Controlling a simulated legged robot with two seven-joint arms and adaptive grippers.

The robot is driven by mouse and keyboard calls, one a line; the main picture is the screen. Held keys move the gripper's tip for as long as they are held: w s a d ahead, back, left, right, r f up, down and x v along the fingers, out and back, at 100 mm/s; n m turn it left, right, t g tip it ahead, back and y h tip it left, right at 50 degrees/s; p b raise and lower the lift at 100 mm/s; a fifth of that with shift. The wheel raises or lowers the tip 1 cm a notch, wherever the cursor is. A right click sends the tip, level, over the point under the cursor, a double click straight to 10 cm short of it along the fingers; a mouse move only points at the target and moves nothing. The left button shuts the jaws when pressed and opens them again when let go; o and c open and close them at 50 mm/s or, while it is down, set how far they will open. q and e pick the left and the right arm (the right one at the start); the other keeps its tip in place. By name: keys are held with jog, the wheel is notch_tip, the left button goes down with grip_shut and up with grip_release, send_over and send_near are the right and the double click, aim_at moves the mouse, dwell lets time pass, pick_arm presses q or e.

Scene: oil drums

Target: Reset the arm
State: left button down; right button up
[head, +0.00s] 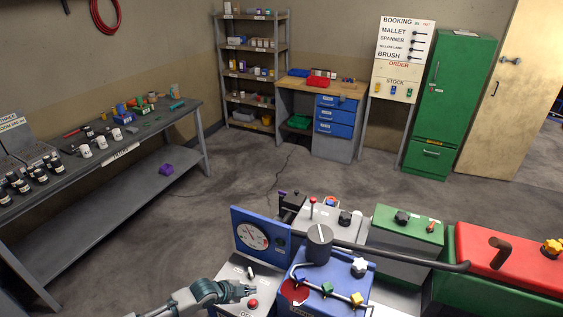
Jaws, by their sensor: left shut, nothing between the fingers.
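My left arm comes in at the bottom of the head view, and its gripper (246,290) is shut with nothing held. It is above or beside a grey control box (232,272) with a red button (253,304). I cannot tell whether it touches the box. A blue box (335,278) with yellow, green and blue knobs stands just right of the gripper. A blue panel with a round white gauge (252,236) rises behind it. My right gripper does not show.
A long dark pipe handle (400,255) runs right from a dark knob (319,240). Green (405,228) and red (510,258) boxes stand right. A workbench (120,150) with many small items lines the left wall. Shelves (250,70), a desk and a green cabinet (450,100) stand behind. The middle floor is clear.

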pick_arm(q)
jog(key=s+d+f+n+g, duration=0.1)
jog(key=s+d+f+n, duration=0.2)
jog(key=s+d, duration=1)
jog(key=s+a+f+n+g+y, duration=0.25)
jog(key=s+a+n+y, duration=0.35)
jog(key=s+a+n, duration=1)
jog(key=s+a+f+m+b, duration=0.1)
jog(key=s+f+m+b, duration=0.15)
jog(key=f, duration=1.25)
jog(key=s+a+f+m+b, duration=0.1)
jog(key=s+f, duration=0.2)
jog(key=f, duration=1.2)
jog(key=s+a+f+g+b, duration=0.2)
jog(key=s+a+f, duration=0.1)
jog(key=s+f, duration=1.4)
jog(key=shift+s+f, duration=0.35)
jog(key=shift+f, duration=0.35)
